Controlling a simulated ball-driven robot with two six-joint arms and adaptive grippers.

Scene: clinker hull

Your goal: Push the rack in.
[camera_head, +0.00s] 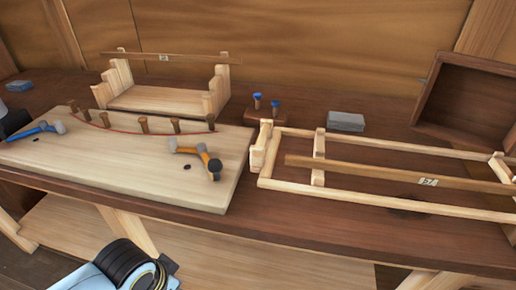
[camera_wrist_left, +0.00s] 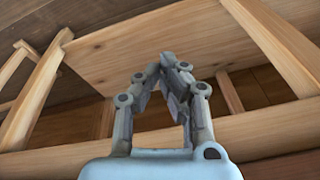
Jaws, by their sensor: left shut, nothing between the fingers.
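A long light-wood frame, which looks like the rack (camera_head: 318,148), lies on the right half of the dark bench top. A brown strake plank (camera_head: 370,173) with a small white number tag lies lengthwise across it. The rack's right end runs to the picture edge. My left gripper (camera_wrist_left: 167,60) shows in the left wrist view, its fingertips together and empty. Behind it are pale boards and slanted timbers; I cannot tell whether any belong to the rack. I cannot make out this gripper in the head view. My right gripper is not visible.
A pale board (camera_head: 110,175) on the left holds two hammers and several pegs. A wooden cradle (camera_head: 155,100) with a tagged plank stands behind it. A grey block (camera_head: 346,121), a peg block (camera_head: 262,115) and an open dark box (camera_head: 465,100) sit behind the rack.

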